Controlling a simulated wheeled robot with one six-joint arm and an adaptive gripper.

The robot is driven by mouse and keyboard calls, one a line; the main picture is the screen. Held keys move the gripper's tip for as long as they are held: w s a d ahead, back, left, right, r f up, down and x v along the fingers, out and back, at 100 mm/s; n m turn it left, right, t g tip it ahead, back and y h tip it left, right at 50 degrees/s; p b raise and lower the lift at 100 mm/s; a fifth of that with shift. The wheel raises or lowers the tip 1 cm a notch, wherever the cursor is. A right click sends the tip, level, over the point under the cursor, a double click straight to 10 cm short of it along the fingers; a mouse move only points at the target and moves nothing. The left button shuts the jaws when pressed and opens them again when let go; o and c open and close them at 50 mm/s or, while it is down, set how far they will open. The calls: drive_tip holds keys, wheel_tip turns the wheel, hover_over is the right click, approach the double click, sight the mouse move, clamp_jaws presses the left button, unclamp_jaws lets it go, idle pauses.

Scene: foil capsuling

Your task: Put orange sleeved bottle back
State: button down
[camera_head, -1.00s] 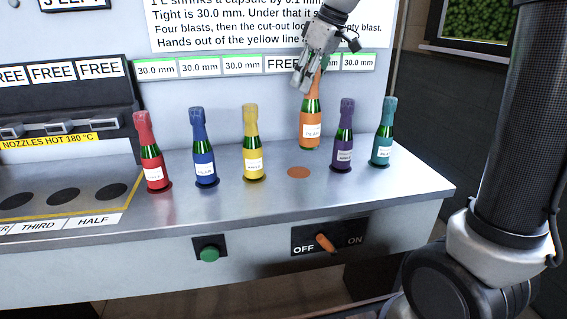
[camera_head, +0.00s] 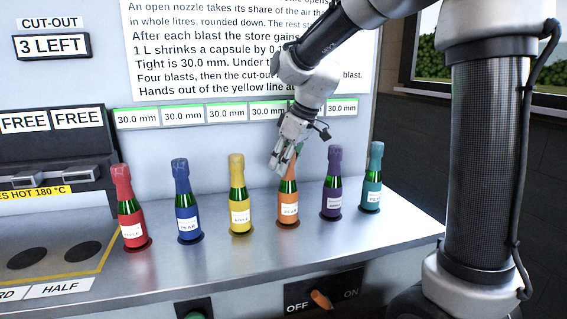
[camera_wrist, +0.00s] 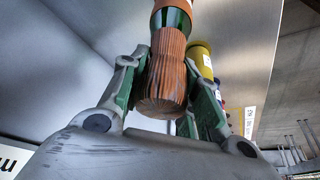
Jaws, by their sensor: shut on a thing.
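The orange sleeved bottle (camera_head: 288,208) is green with an orange label band and an orange sleeve on its neck. It stands upright in the row on the steel counter (camera_head: 330,236), between the yellow bottle (camera_head: 239,205) and the purple bottle (camera_head: 332,190). Its base appears to rest on the counter at its spot, which it covers. My gripper (camera_head: 287,160) is shut on its sleeved neck from above. In the wrist view the orange sleeve (camera_wrist: 167,75) sits between both fingers (camera_wrist: 160,95).
Size tags (camera_head: 228,114) line the wall behind.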

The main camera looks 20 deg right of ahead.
drive_tip(key=shift+f, duration=0.15)
drive_tip(key=c, duration=1.1)
unclamp_jaws()
drive_tip(key=v, duration=1.2)
drive_tip(key=s+d+f+m+h, duration=0.1)
drive_tip(key=s+d+f+m, duration=0.2)
drive_tip(key=s, duration=0.5)
drive_tip(key=s+d+f+m+h, duration=0.1)
drive_tip(key=s+d+f+m, duration=0.2)
drive_tip(key=s, duration=0.5)
drive_tip(key=s+d+f+m+t+h, duration=0.1)
drive_tip(key=s+d+f+m, duration=0.2)
drive_tip(key=s+d, duration=0.3)
drive_tip(key=shift+s+d+f, duration=0.15)
drive_tip(key=shift+s+f, duration=0.2)
drive_tip(key=shift+s, duration=0.25)
drive_tip(key=shift+s+d+f, duration=0.15)
drive_tip(key=shift+s+f, duration=0.25)
drive_tip(key=shift+s, duration=0.15)
